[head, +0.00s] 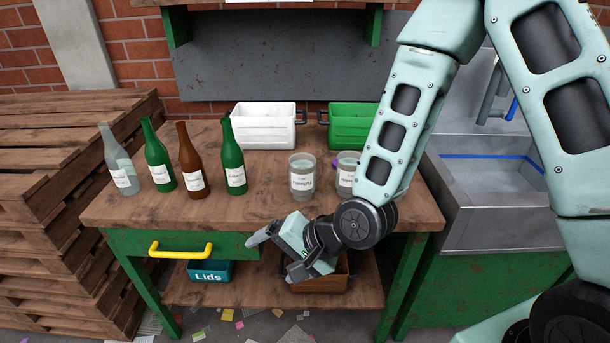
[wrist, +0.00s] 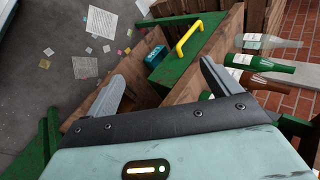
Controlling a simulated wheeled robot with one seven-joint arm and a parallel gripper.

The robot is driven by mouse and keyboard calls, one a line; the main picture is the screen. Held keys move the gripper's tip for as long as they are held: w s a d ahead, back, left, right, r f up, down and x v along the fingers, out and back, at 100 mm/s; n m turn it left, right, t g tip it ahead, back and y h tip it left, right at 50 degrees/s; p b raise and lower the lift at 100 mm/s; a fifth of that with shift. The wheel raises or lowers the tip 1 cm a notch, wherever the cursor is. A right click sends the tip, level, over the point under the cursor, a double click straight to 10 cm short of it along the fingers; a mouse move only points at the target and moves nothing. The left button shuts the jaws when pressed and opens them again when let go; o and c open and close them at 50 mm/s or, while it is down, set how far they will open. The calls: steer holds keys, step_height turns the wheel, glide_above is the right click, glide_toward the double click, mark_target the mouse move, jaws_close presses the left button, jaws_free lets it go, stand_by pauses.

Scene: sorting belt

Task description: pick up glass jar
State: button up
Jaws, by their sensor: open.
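Two glass jars with white labels stand upright on the wooden workbench (head: 262,207) in the head view. The left glass jar (head: 302,176) stands in full view. The right glass jar (head: 346,174) is partly hidden behind my arm. My gripper (head: 272,256) is open and empty, in front of the bench's front edge and lower than its top. It points left in the picture, below and apart from the jars. In the wrist view my gripper (wrist: 162,70) shows its two fingers spread with nothing between them; no jar can be made out there.
A clear bottle (head: 122,172), a brown bottle (head: 192,172) and two green ones stand left on the bench. A white crate (head: 266,139) and a green crate (head: 350,140) stand behind. A yellow drawer handle (head: 180,254) sticks out in front. A lids bin (head: 210,271) sits below.

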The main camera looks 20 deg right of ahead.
steer(key=w+f+m+t+y, duration=0.2)
steer(key=w+m+t, duration=0.15)
steer(key=m, duration=0.35)
steer(key=m+t+h+b, duration=0.2)
steer(key=m+t+h, duration=0.7)
steer(key=m, duration=1.2)
glide_toward(307, 175)
steer(key=shift+t+y, duration=0.25)
steer(key=shift+y, duration=0.35)
steer(key=w, duration=0.2)
steer(key=w+p, duration=0.1)
steer(key=w, duration=0.2)
steer(key=w+f+p, duration=0.1)
steer(key=w, duration=0.1)
steer(key=shift+w+a, duration=0.35)
steer(key=w+p, duration=0.1)
steer(key=w, duration=0.1)
steer(key=w+p, duration=0.1)
steer(key=w, duration=0.2)
steer(key=shift+w+d+r, duration=0.1)
steer(key=shift+d+r, duration=0.05)
steer(key=shift+r, duration=0.1)
steer(key=shift+w+f, duration=0.1)
steer(key=shift+w, duration=0.2)
steer(key=c, duration=1.2)
